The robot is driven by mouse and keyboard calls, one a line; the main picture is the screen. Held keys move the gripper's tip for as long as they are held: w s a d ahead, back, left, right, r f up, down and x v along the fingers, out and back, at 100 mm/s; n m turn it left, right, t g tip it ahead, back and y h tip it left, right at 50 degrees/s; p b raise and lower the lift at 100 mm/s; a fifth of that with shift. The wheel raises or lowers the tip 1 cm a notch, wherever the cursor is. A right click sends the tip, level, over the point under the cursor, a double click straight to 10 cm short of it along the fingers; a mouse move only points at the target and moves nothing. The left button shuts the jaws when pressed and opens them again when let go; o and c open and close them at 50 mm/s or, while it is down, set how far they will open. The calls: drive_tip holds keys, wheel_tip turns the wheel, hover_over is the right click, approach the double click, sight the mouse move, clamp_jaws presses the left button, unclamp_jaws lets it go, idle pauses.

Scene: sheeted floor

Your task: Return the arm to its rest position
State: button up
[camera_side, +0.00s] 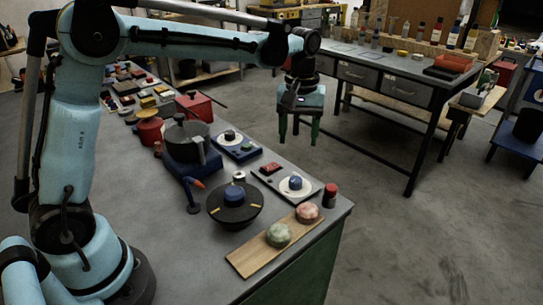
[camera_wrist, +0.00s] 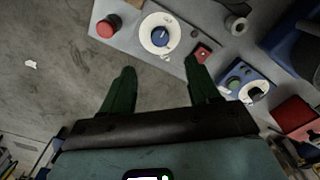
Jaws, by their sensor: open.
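My gripper (camera_side: 298,136) hangs from my outstretched arm, pointing down, with its two dark green fingers apart. It also shows in the wrist view (camera_wrist: 159,66), open, with nothing between the fingers. In the side view it appears beyond the far right edge of the grey workbench (camera_side: 92,178), against the floor. In the wrist view a grey panel with a white dial and blue knob (camera_wrist: 161,36) lies ahead of the fingers, apart from them.
The bench holds a black disc with a blue knob (camera_side: 234,196), a wooden board (camera_side: 250,260) with two round stones, a red-topped cylinder (camera_side: 330,194), a red box (camera_side: 195,106) and several small parts. Another table (camera_side: 400,72) stands behind. The floor (camera_side: 430,235) at right is clear.

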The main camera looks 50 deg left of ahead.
drive_tip(key=shift+s, duration=0.1)
drive_tip(key=s+a+m+t, duration=0.1)
drive_tip(key=s+m+t, duration=0.6)
drive_tip(key=s, duration=0.9)
drive_tip(key=shift+s+a+f+m, duration=0.15)
drive_tip(key=shift+s+a+m, duration=0.1)
drive_tip(key=shift+m, duration=0.25)
